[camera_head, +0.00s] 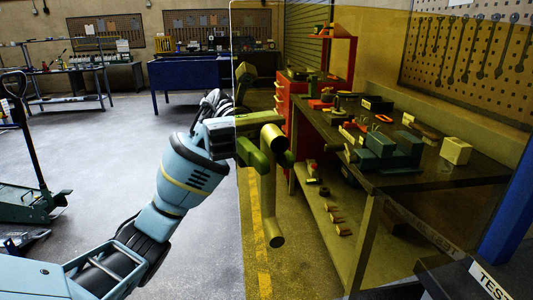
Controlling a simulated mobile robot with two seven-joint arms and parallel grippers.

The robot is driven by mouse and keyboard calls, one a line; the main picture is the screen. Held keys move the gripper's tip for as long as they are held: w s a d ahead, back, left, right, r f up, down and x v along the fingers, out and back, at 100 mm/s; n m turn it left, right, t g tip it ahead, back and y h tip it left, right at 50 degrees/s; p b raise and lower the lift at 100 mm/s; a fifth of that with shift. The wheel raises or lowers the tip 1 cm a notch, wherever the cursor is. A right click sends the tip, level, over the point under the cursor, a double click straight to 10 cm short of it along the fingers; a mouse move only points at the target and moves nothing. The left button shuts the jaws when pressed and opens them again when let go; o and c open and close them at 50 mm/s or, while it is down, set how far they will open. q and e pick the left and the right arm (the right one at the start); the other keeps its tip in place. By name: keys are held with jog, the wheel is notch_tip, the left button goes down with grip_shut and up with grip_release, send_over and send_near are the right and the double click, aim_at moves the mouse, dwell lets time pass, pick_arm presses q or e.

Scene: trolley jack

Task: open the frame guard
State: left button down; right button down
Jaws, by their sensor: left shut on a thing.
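The frame guard (330,225) is a see-through yellow panel across the middle and right of the head view. Its pale left edge stands upright near the picture's middle. A thick upright bar handle (271,205) shows yellow-tinted near that edge. My left gripper (266,150) reaches in from the left and is shut on the handle at its upper part. The gripper's front and fingers look tinted, seen through the panel. The exact finger contact is partly hidden. My right gripper is not in view.
Through the panel, a workbench (440,182) holds green and dark tools, with a red cabinet (299,125) behind. A blue post (509,215) and a dark block labelled TEST (462,280) stand at the right.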

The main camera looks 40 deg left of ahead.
pick_arm(q)
jog(key=c, duration=1.4)
grip_release()
jog(key=shift+d, duration=0.1)
jog(key=shift+b+v, duration=0.45)
jog(key=shift+v, duration=3.5)
